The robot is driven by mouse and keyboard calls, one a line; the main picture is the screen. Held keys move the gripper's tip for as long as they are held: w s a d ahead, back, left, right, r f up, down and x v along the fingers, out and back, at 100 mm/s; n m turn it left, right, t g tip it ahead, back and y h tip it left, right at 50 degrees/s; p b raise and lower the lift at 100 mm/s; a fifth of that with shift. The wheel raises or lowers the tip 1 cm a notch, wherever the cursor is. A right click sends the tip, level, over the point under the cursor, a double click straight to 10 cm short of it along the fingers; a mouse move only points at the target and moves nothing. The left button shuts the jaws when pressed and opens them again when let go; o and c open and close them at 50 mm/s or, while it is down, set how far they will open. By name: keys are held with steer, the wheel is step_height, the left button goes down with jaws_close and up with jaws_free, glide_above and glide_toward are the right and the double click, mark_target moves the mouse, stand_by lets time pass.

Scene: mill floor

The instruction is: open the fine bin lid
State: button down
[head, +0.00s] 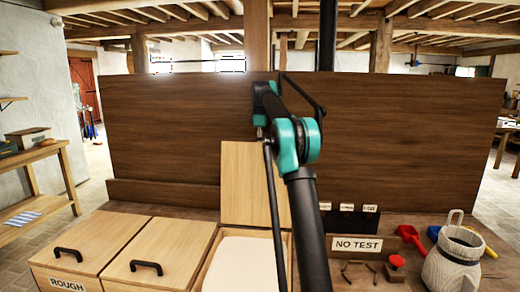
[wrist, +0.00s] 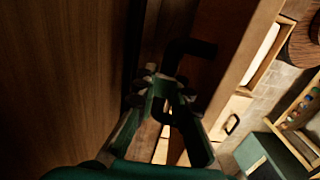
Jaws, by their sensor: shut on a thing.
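A pale wooden bin lid (head: 240,185) stands raised, nearly upright, in front of the dark back board in the head view. Below it is an open bin with a white fill (head: 243,262). I cannot read a label on this bin. In the wrist view my gripper (wrist: 166,88) is shut on a black handle (wrist: 190,48), on the dark, shaded side of the raised lid. The fingertips are in shadow. In the head view my gripper is hidden behind the lid and my arm.
Two closed bins with black handles (head: 68,254) (head: 146,266) stand to the left, the leftmost labelled ROUGH. The dark back board (head: 400,130) rises close behind.

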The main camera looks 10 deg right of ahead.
steer(key=c, duration=1.5)
jaws_free()
steer(key=shift+w+d+f, duration=0.1)
steer(key=shift+w+f, duration=0.25)
steer(key=shift+f, duration=0.05)
steer(key=shift+c, duration=0.2)
steer(key=shift+r, duration=0.15)
step_height(320, 180, up, 7)
steer(key=shift+w, duration=0.2)
steer(key=shift+r, duration=0.1)
